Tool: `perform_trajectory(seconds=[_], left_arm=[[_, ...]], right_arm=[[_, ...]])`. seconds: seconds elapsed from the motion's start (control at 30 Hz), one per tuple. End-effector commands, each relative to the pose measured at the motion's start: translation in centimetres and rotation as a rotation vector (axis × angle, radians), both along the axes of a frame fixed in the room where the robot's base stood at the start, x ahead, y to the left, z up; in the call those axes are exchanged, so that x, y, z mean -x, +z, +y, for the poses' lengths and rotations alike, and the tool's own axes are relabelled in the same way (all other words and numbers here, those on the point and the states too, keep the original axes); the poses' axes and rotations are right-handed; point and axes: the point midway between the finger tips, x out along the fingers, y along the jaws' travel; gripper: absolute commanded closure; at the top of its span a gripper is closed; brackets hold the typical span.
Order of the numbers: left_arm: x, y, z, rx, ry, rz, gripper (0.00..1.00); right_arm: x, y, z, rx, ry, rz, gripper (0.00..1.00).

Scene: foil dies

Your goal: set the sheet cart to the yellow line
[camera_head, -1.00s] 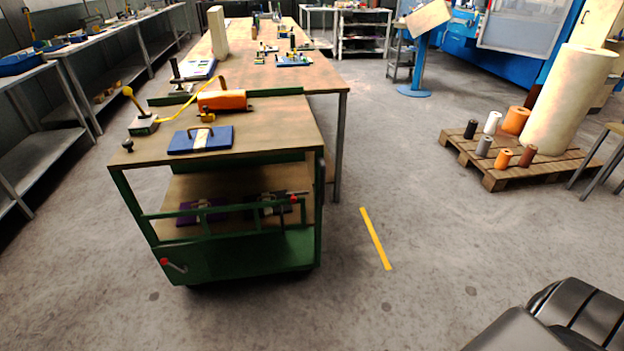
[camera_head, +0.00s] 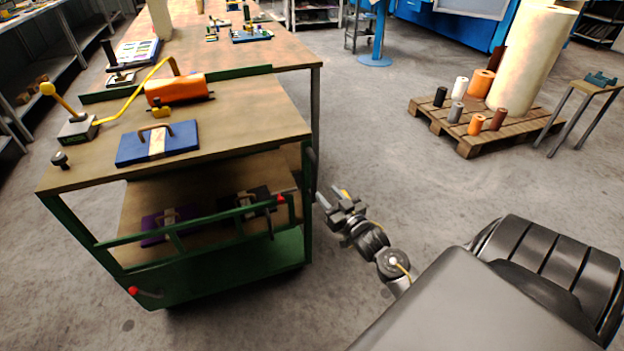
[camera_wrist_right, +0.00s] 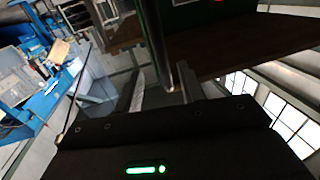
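The sheet cart (camera_head: 75,222) has a green frame, a wooden top and a lower shelf. It stands at the left of the head view. A dark upright bar (camera_head: 311,172) shows on its right side. My right gripper (camera_head: 326,196) is just right of this bar, its fingers apart. In the right wrist view, a dark bar (camera_wrist_right: 156,42) reaches down between the open fingers (camera_wrist_right: 163,90); I cannot tell whether they touch it. My left gripper is out of view.
On the cart lie a blue die (camera_head: 160,143), an orange cylinder (camera_head: 176,88) and a grey-based lever (camera_head: 78,127). A long table (camera_head: 285,52) stands directly behind. A pallet (camera_head: 468,143) with rolls is at the right. Floor between cart and pallet is open.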

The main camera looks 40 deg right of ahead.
Motion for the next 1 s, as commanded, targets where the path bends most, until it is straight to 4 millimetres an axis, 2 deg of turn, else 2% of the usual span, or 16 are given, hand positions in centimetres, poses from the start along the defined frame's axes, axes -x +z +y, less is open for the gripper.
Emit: perform_trajectory(seconds=[0.2,0.4,0.6,0.87,1.0], left_arm=[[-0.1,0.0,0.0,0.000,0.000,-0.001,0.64],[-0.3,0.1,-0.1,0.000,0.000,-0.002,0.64],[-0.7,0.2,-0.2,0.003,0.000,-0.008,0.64],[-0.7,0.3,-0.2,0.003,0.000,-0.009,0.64],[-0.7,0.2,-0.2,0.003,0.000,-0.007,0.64]], right_arm=[[-4.4,0.1,-0.6,-0.001,0.000,-0.001,0.61],[-7.4,0.0,-0.8,0.000,0.004,0.000,0.61],[-8.7,0.0,-1.0,0.001,0.004,0.001,0.61],[-8.8,0.0,-1.0,0.001,0.004,0.001,0.61],[-8.8,0.0,-1.0,0.001,0.004,0.001,0.76]])
